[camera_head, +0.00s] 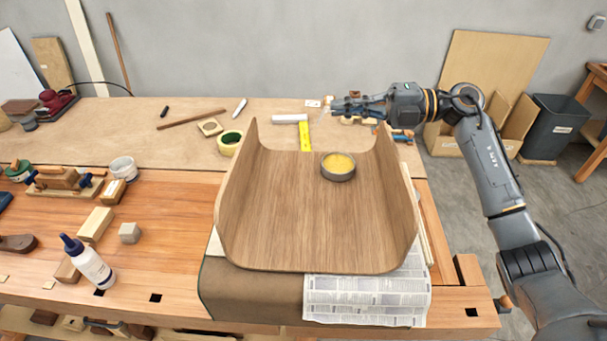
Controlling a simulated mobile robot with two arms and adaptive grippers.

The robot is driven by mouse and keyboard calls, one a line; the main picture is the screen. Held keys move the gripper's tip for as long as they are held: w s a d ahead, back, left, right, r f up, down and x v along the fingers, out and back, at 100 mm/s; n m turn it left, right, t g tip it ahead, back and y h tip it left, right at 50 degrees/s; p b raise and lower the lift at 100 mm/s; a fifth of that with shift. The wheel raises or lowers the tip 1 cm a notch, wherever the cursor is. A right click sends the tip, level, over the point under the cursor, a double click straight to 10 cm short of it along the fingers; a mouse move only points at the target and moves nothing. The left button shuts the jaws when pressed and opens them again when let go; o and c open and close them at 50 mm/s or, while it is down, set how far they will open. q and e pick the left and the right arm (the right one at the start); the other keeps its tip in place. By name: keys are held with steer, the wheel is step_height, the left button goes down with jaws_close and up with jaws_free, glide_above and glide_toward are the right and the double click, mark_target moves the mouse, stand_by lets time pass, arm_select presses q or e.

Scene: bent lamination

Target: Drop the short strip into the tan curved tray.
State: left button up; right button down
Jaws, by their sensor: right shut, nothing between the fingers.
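The tan curved tray (300,225) is a bent wooden sheet with raised sides, in the middle of the bench. A round tin (338,168) with yellow contents sits in it, toward its far end. I cannot tell for sure which piece is the short strip. A thin brown stick (191,119) lies on the far bench at the left, and a pale white piece (290,118) lies behind the tray. My right gripper (330,107) is shut and empty above the bench, beyond the tray's far right corner, pointing left. My left gripper is not in view.
A yellow ruler-like strip (305,136) lies behind the tray. A tape roll (230,142) is beside its far left corner. A glue bottle (90,262), wooden blocks (95,224) and a hand plane (62,180) occupy the left side. Newspaper (365,298) lies under the tray's front.

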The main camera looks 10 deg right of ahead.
steer(key=shift+s+f, duration=0.25)
steer(key=f+b, duration=0.1)
steer(key=s+f+b, duration=0.1)
steer(key=f, duration=0.1)
steer(key=f+b, duration=0.1)
steer(key=shift+s+f+b, duration=0.15)
steer(key=shift+s+b, duration=0.2)
steer(key=shift+b, duration=0.05)
steer(key=c, duration=1.6)
jaws_free()
steer(key=shift+o, duration=0.8)
steer(key=shift+w, duration=0.1)
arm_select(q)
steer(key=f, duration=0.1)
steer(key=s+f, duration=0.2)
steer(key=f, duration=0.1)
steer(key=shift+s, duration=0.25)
arm_select(e)
steer(key=v, duration=1.2)
